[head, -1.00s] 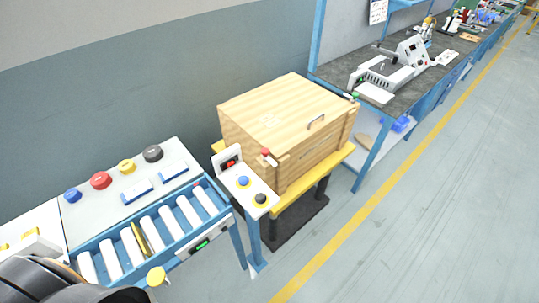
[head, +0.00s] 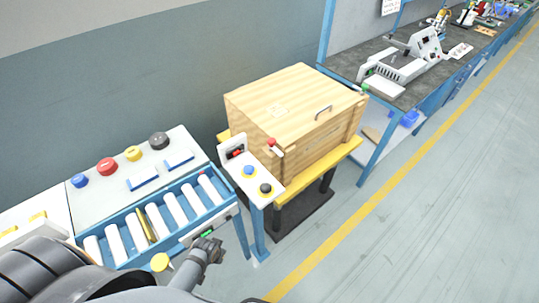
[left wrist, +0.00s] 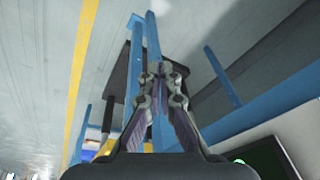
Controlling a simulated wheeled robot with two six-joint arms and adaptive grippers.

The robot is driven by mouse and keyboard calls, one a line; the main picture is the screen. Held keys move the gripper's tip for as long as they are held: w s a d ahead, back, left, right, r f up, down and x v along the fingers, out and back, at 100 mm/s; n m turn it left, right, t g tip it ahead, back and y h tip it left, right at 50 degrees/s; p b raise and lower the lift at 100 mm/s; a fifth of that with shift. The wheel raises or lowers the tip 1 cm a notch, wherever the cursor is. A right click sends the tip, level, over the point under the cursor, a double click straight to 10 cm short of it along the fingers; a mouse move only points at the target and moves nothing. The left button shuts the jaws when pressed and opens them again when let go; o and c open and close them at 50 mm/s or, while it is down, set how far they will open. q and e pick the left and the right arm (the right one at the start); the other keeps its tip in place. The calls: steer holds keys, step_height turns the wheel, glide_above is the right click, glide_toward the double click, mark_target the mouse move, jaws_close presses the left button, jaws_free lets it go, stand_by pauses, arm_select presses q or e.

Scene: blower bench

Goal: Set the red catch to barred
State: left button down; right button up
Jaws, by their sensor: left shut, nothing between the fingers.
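The red catch (head: 272,143) is a small lever with a red knob on the near front corner of a wooden box (head: 290,105). Its knob end points up and to the left, and a pale arm runs down right to the box. It is too small to tell its setting. My left gripper (head: 217,246) is below and left of the catch, in front of the roller conveyor, apart from the box. It is shut and empty, as the left wrist view (left wrist: 159,70) also shows. The catch is not seen in the left wrist view. My right gripper is out of view.
A control stand (head: 272,176) with blue and black buttons stands before the box. A roller conveyor (head: 203,202) lies left of it. A green-knobbed catch (head: 363,89) is at the box's far right corner. Open floor (head: 420,220) lies to the right.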

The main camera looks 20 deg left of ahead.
arm_select(q)
steer(key=w+d+r+m+t, duration=0.1)
steer(key=w+r, duration=0.2)
steer(key=r, duration=0.6)
steer(key=w+d+r+t, duration=0.1)
steer(key=w+r, duration=0.2)
steer(key=r, duration=0.7)
steer(key=w+d+r+m+t+h, duration=0.3)
steer(key=w+r+m+h, duration=0.2)
steer(key=w+r, duration=0.8)
step_height(320, 180, up, 3)
steer(key=shift+w+r+m+h+b, duration=0.1)
steer(key=shift+w+m+h+b, duration=0.25)
steer(key=shift+h, duration=0.45)
steer(key=shift+w, duration=0.15)
steer(key=p+x, duration=0.1)
steer(key=x, duration=0.8)
steer(key=shift+w+d, duration=0.1)
steer(key=shift+w, duration=0.1)
steer(key=shift+w+d+f+p, duration=0.15)
steer(key=shift+w+d+p, duration=0.35)
steer(key=shift+w, duration=0.4)
steer(key=shift+w+d+f+p, duration=0.2)
steer(key=shift+w+d+p, duration=0.05)
steer(key=shift+w+d, duration=0.55)
steer(key=shift+a, duration=0.15)
